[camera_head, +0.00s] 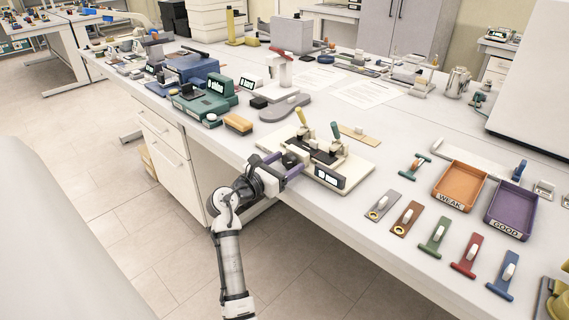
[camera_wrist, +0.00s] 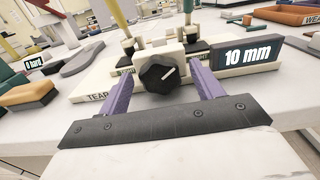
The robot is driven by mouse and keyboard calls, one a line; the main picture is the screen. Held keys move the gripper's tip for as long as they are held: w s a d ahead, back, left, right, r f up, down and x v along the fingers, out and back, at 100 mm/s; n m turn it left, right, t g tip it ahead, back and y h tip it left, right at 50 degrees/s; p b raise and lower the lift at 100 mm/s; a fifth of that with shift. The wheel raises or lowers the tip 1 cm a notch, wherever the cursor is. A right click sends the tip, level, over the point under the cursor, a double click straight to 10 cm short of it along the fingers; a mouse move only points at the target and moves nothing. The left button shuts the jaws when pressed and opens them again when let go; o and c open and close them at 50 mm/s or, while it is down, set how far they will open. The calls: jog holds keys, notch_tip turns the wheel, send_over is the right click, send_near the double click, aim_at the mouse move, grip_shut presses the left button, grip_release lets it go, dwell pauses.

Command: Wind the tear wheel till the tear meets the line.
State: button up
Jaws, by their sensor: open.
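The tear rig stands on a cream base (camera_head: 348,169) near the table's front edge. Its tear wheel, a black knob with a white pointer line (camera_wrist: 158,74), faces my gripper in the wrist view. The pointer tilts to the upper right. A display (camera_wrist: 248,53) beside it reads 10 mm. Two clamps with a yellow lever (camera_head: 301,117) and a green lever (camera_head: 336,130) stand on the rig. My gripper (camera_wrist: 160,88) is open, its purple fingers on either side of the knob; whether they touch it I cannot tell. The tear and the line are not clear.
An orange WEAK tray (camera_head: 435,193) and a purple GOOD tray (camera_head: 523,238) lie to the right. Several coloured sole strips with loops lie in front of them, including a red one (camera_head: 469,256). A green device (camera_head: 203,105) and a tan block (camera_head: 238,124) are on the left.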

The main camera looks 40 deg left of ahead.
jog(key=c, duration=1)
jog(key=m, duration=0.4)
jog(key=shift+d+f, duration=0.1)
jog(key=shift+m+b, duration=0.5)
jog(key=shift+m, duration=1.3)
jog(key=o, duration=1)
